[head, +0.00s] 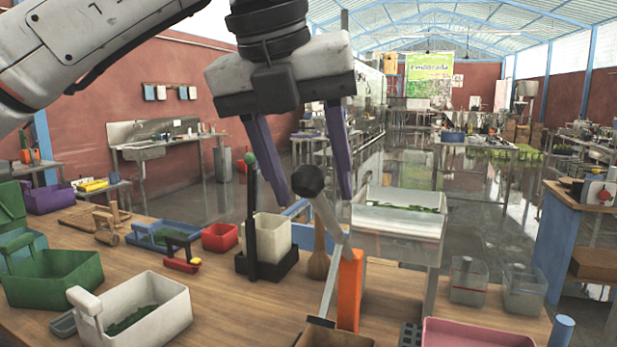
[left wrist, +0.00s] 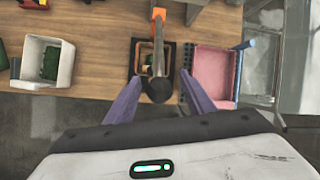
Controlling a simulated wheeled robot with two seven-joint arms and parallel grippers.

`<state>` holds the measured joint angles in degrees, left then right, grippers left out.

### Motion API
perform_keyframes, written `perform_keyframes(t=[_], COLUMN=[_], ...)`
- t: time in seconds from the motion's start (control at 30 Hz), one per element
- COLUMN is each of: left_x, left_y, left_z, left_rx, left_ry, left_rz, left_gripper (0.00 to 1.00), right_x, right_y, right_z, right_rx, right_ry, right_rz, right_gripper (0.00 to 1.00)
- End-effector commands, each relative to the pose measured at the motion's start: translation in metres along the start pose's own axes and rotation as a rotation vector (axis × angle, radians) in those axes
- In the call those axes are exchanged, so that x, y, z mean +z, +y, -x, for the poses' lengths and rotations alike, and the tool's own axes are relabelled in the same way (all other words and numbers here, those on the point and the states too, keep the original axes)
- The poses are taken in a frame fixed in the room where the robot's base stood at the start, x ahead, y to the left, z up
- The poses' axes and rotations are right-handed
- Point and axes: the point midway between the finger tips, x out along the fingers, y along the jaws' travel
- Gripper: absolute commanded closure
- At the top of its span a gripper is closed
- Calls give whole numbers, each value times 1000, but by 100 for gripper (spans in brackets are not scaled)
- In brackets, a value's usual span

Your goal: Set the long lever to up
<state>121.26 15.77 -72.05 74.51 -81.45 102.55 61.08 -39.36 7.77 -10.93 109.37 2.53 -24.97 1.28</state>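The long lever (head: 329,220) is a grey metal bar with a black ball knob (head: 308,181). It rises from an orange post (head: 350,290) and leans up and to the left in the head view. My left gripper (head: 314,200) is open, its two purple fingers pointing down on either side of the knob. In the left wrist view, the knob (left wrist: 159,90) lies between the open fingers (left wrist: 160,78), with a gap on both sides. I cannot tell how deep it sits between them. My right gripper is not in view.
A black post with a green ball (head: 250,210) and a white cup (head: 270,238) stand left of the lever. A white bin (head: 150,320) and green bins (head: 55,280) fill the left.

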Motion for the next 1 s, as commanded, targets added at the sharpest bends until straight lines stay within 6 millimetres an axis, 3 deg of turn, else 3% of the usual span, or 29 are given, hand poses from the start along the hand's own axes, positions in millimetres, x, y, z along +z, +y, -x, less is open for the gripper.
perform_keyframes(t=[0.33,0.7,1.0], left_x=[-1,0,0], left_y=[0,-1,0], left_z=[9,79,103], left_rx=[2,0,1], left_ry=[2,0,2], left_rz=[0,0,-1], left_gripper=[51,51,51], right_x=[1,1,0], right_y=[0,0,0], right_z=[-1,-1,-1], right_rx=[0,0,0], right_ry=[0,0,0], right_rz=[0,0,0], right_gripper=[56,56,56])
